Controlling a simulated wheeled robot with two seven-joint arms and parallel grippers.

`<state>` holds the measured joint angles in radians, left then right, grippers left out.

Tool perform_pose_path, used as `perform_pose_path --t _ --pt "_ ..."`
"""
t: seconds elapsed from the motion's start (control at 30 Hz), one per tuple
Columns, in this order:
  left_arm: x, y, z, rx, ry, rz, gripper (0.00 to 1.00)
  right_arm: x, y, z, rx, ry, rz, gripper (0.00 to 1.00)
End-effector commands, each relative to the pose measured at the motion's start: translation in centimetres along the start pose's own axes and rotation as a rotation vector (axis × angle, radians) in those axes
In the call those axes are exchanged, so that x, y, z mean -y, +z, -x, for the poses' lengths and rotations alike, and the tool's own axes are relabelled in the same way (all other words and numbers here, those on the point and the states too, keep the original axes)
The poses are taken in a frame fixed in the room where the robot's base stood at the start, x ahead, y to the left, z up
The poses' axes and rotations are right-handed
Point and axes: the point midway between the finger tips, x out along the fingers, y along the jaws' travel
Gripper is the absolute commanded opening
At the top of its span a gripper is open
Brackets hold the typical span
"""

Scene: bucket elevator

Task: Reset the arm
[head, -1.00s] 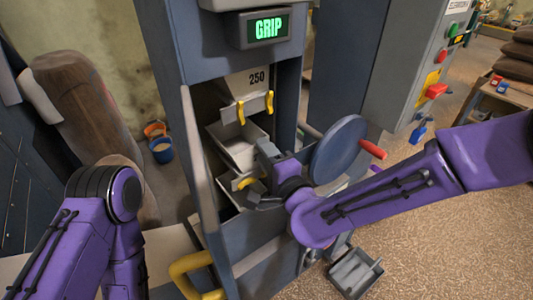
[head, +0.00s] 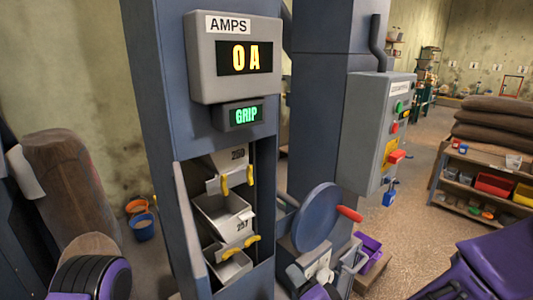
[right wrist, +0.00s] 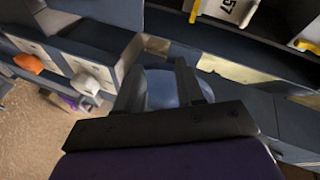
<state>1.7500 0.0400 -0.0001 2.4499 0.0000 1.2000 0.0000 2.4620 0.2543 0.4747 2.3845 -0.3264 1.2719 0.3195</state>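My right arm (head: 480,262) enters the head view at the lower right, its purple link low in the picture. In the right wrist view my right gripper (right wrist: 158,80) has its two dark fingers spread apart, with nothing held between them; a blue surface lies beyond. In the head view the gripper is mostly cut off at the bottom edge, below the handwheel. My left arm (head: 90,277) shows only as a purple and black joint at the lower left; its gripper is out of view.
The open elevator casing holds buckets (head: 222,212) with yellow clips. A grey control box (head: 372,130) and a shelf (head: 480,185) stand right.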

Motion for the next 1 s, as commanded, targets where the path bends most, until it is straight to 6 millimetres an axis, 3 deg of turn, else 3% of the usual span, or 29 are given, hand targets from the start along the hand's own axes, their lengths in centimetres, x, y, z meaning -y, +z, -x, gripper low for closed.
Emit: perform_pose_path --t 0.03,0.13,0.2,0.3,0.43,0.53,0.63,1.0 --pt "0.0 0.0 0.0 0.000 0.000 0.000 0.43 -4.8 0.1 0.5 -0.002 0.120 0.054 0.38" --pt "0.0 0.0 0.0 0.000 0.000 0.000 0.43 -13.7 0.3 2.8 0.013 0.356 0.166 0.38" --pt "0.0 0.0 0.0 0.000 0.000 0.000 0.43 -19.6 0.6 5.5 0.040 0.517 0.235 0.38" --pt "0.0 0.0 0.0 0.000 0.000 0.000 0.43 -27.3 1.0 10.6 0.094 0.741 0.324 0.38" --pt "0.0 0.0 0.0 0.000 0.000 0.000 0.43 -34.5 1.6 18.0 0.168 0.983 0.400 0.38" --pt "0.0 0.0 0.0 0.000 0.000 0.000 0.43 -37.6 2.3 22.4 0.223 1.094 0.433 0.38" --pt "0.0 0.0 0.0 0.000 0.000 0.000 0.43 -38.9 3.3 24.6 0.270 1.139 0.443 0.38" --pt "0.0 0.0 0.0 0.000 0.000 0.000 0.43 -39.1 3.8 25.0 0.282 1.145 0.437 0.38"
